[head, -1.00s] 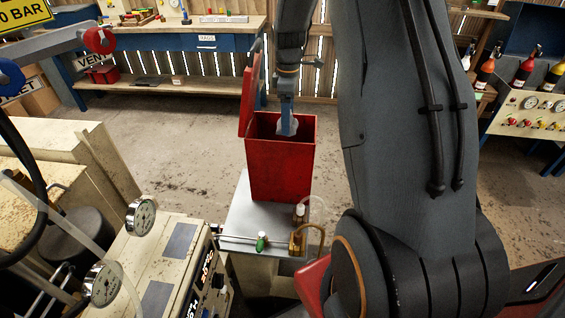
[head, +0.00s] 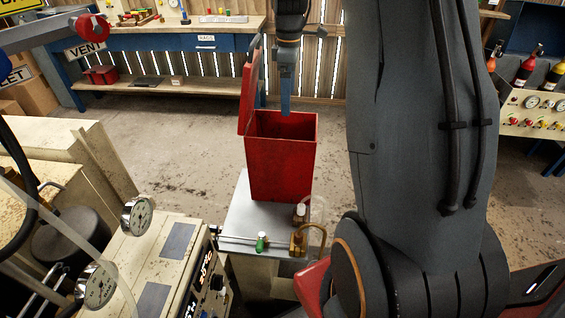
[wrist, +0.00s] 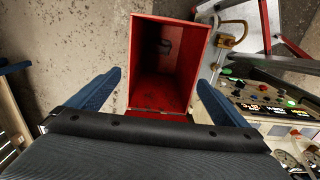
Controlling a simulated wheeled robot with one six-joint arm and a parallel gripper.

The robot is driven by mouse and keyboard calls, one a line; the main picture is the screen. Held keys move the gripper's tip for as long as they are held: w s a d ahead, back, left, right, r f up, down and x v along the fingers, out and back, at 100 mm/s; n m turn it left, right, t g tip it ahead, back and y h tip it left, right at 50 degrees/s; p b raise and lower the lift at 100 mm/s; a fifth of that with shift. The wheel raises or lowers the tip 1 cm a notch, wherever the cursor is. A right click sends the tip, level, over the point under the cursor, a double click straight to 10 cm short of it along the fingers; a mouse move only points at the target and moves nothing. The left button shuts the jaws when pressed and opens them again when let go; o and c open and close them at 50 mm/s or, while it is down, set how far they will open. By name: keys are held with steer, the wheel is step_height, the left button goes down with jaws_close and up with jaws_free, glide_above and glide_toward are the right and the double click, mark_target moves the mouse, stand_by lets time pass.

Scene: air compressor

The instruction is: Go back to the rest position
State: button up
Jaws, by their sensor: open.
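My gripper (head: 285,112) hangs down over the open red bin (head: 280,170), its tip level with the bin's rim. In the wrist view the blue fingers of my gripper (wrist: 160,80) are spread wide with nothing between them. The red bin (wrist: 196,58) lies below and beyond them there. Its inside is dark, with a faint shape on the floor that I cannot make out. The bin's red lid (head: 248,92) stands up on its left side.
The bin stands on a grey metal stand (head: 240,215) with small valves (head: 298,242) at its front. The compressor panel with gauges (head: 137,215) is at the left. A blue workbench (head: 200,42) is behind. Bare floor lies between.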

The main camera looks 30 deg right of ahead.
steer(key=shift+r, duration=0.5)
steer(key=s+a+f+m, duration=0.2)
steer(key=s+a+m, duration=0.3)
steer(key=s+a, duration=0.3)
steer(key=s+a+f+m+t, duration=0.1)
steer(key=s+a+m, duration=0.5)
steer(key=s, duration=0.8)
steer(key=a+f, duration=0.1)
steer(key=a, duration=0.2)
steer(key=shift+s+f, duration=0.25)
steer(key=shift+s, duration=0.1)
steer(key=shift+a, duration=0.1)
